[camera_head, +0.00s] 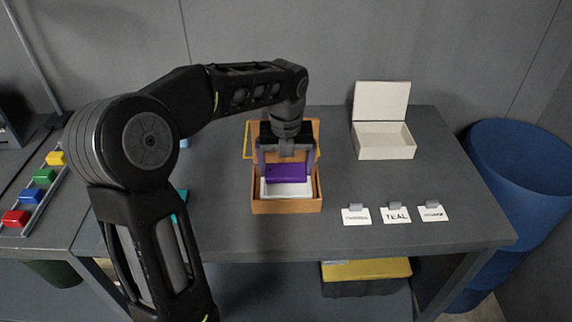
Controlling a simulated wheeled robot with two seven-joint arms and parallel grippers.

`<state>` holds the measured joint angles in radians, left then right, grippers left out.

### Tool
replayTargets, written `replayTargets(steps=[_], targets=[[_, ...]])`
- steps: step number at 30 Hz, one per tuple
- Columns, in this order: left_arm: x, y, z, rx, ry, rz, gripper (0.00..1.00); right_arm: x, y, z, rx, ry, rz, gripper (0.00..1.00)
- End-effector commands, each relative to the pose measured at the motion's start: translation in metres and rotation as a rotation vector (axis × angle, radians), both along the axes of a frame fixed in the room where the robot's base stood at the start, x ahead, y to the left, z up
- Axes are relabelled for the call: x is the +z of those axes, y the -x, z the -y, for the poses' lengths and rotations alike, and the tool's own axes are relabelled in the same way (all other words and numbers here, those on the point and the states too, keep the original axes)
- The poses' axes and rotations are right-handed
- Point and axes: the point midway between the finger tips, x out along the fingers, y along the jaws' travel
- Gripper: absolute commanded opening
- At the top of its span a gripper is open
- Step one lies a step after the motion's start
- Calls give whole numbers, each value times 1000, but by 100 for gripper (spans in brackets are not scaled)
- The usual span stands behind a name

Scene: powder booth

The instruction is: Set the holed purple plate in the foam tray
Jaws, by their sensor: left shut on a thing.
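The purple plate (288,173) is held by my left gripper (287,164), which points down and is shut on it. The plate is over the white foam tray (287,190), which lies inside an open orange-brown box (287,207) on the grey table. I cannot tell whether the plate touches the foam. Any hole in the plate is too small to see. The gripper and plate hide the back of the tray. My right gripper is not in view.
An open cream box (384,145) stands at the right, with several label cards (396,215) in front. A rail with coloured blocks (45,188) is at the far left, and a blue bin (520,190) at the far right. The table's front middle is clear.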

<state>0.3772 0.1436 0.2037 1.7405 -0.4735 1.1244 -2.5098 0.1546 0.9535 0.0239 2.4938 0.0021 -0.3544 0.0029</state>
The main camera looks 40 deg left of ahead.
Motion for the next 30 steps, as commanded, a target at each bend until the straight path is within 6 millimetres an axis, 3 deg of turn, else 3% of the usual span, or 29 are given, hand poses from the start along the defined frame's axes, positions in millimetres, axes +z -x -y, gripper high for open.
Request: replayTargets(steps=[7, 30], targets=[[-20, 0, 0, 0, -1, 1, 41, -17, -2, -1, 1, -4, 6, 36], [-25, 0, 0, 0, -1, 1, 41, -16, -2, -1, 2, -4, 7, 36]])
